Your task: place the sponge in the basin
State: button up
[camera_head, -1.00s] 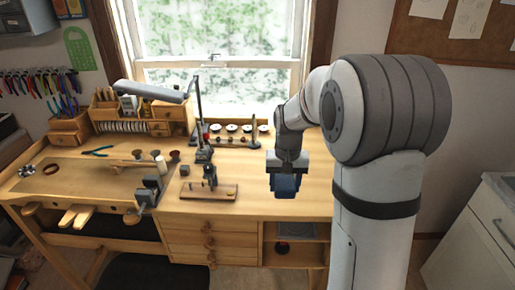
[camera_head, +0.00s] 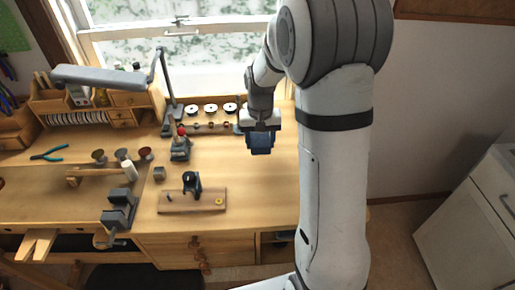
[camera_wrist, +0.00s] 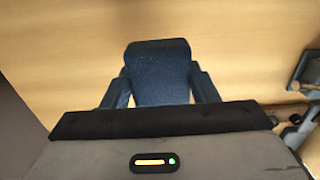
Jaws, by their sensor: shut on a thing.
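The blue sponge (camera_wrist: 158,75) is between the two fingers of my gripper (camera_wrist: 160,92) in the wrist view, and my gripper is shut on it. In the head view the sponge (camera_head: 261,143) hangs below my gripper (camera_head: 261,132), over the right part of the wooden workbench. Bare bench top shows behind the sponge in the wrist view. I see no basin in either view.
The workbench (camera_head: 255,185) holds a vise (camera_head: 119,208), a wooden board with a small tool (camera_head: 178,200), a lamp (camera_head: 110,78) and a row of spools along the window. A white cabinet (camera_head: 470,225) stands at the right. The bench below my gripper is clear.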

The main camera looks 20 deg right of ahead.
aim_at(260, 160)
notch_tip(260, 160, down, 6)
jog(key=shift+r+p, duration=0.2)
jog(key=shift+p, duration=0.25)
